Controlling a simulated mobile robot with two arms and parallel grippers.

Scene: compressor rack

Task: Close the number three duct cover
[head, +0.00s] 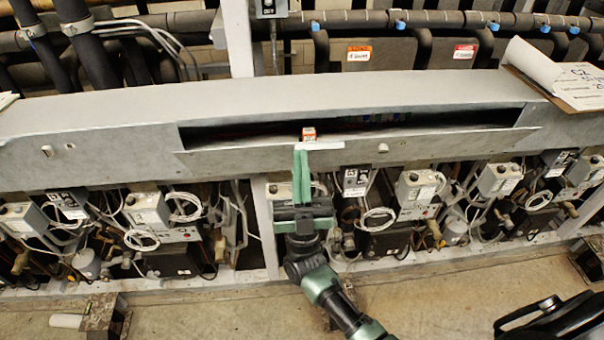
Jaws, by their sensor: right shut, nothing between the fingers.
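A long grey metal duct (110,108) runs across the rack. Its middle section has a long dark opening (250,133), and the cover (450,148) hangs tilted outward below that gap, so it stands open. A white strip and a small orange-and-white label (309,133) show near the cover's upper edge. My right gripper (301,168) points up in front of the cover, left of the round knob (383,148). Its green fingers are shut and hold nothing. My left gripper is not in view.
Below the duct hang several grey control boxes (415,187) with coiled white cables (378,219). Papers (570,80) lie on the duct's right end. Dark pipes run behind. Concrete floor (220,315) is open in front.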

